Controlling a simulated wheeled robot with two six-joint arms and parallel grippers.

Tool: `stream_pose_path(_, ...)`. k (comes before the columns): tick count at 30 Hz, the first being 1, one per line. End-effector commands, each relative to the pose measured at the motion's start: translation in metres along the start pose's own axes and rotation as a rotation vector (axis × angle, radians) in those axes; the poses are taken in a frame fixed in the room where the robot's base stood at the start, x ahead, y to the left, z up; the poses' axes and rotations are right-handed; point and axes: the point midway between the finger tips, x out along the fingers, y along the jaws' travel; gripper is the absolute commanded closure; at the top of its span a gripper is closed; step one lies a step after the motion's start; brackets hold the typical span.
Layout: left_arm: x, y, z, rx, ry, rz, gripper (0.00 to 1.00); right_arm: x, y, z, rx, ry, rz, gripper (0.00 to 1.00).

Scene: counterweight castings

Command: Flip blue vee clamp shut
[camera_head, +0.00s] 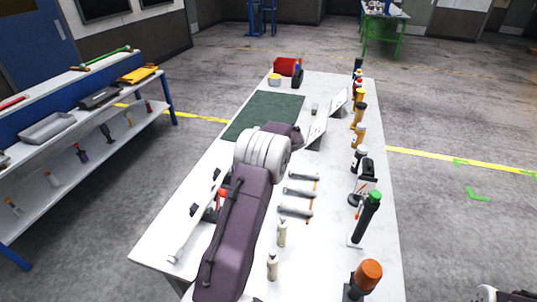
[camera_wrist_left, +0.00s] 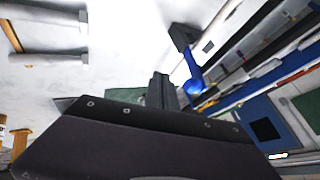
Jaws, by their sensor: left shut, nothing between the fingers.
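The blue vee clamp (camera_wrist_left: 192,68) shows in the left wrist view as a blue arm with a rounded end, joined to a dark block. The arm appears swung out from the block. My left gripper (camera_wrist_left: 160,92) is shut and empty, beside the clamp and apart from it in that picture. In the head view my left arm reaches over the table and hides the fingertips. A pale rail (camera_head: 190,236) with dark blocks and a red part (camera_head: 221,194) lies left of the arm. I cannot make out the blue clamp there. My right gripper is not in view.
The white table (camera_head: 150,250) carries a green mat (camera_head: 262,118) and several grey cylinders (camera_head: 297,192). Bottles and tools line its right edge, including an orange-topped one (camera_head: 368,272) and a green-topped one (camera_head: 370,215). A red object (camera_head: 287,66) stands at the far end. A shelf (camera_head: 50,150) is left.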

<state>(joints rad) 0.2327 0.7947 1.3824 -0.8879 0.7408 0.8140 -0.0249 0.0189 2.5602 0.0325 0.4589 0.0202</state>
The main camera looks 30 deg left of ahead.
Motion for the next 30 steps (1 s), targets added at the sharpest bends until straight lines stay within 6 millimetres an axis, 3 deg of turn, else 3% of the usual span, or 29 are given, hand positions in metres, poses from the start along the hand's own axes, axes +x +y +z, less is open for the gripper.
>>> stream_pose_path(1,-0.002,-0.013,-0.004,-0.004,0.000,-0.003,1.00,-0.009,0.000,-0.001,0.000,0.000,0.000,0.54)
stream_pose_path(6,0.006,-0.031,-0.004,-0.003,0.001,-0.002,1.00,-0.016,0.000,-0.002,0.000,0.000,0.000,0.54)
stream_pose_path(22,0.008,-0.038,-0.005,-0.004,0.000,0.005,1.00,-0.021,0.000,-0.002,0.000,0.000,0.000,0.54)
stream_pose_path(26,0.004,-0.045,-0.008,-0.019,-0.009,0.032,1.00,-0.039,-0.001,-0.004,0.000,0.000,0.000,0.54)
stream_pose_path(30,0.000,-0.059,-0.013,-0.049,-0.027,0.095,1.00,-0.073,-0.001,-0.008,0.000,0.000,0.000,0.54)
